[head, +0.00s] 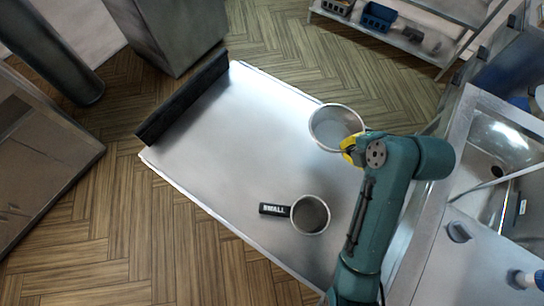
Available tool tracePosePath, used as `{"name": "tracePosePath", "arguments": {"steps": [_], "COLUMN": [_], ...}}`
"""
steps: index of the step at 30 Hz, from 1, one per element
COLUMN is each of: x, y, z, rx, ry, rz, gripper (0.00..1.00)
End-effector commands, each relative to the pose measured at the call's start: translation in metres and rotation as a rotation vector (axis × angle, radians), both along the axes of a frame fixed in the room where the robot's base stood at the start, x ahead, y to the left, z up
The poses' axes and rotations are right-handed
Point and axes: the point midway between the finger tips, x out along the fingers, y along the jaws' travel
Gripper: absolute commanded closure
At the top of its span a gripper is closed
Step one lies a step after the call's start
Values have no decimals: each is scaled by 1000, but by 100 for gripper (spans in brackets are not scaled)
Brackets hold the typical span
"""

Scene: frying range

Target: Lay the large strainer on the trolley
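The trolley (215,140) has a bare metal top with a dark bar along its upper-left end. The large strainer (322,129), a round pale metal bowl, shows over the trolley's upper-right edge. I cannot tell whether it rests on the top or is held above it. My gripper (350,149), with a yellow part showing, is right against the strainer's lower-right rim. My own arm hides the fingers and any handle there. A small strainer (310,215) lies on the trolley, its black handle marked "SMALL" pointing left.
A sink unit (498,150) stands at the right. A shelf (400,40) with a blue crate (378,16) is at the upper right. A grey cabinet (175,30) stands beyond the dark bar. The trolley's middle and left are clear.

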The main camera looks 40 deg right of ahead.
Motion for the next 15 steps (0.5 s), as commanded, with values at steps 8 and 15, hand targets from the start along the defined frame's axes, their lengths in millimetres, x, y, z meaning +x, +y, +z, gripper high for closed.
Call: {"name": "tracePosePath", "arguments": {"steps": [8,15], "x": [-9,-10], "y": [-9,-8], "z": [3,-38], "rx": [-20,-17], "ry": [4,7], "rz": [32,29], "gripper": [100,100]}}
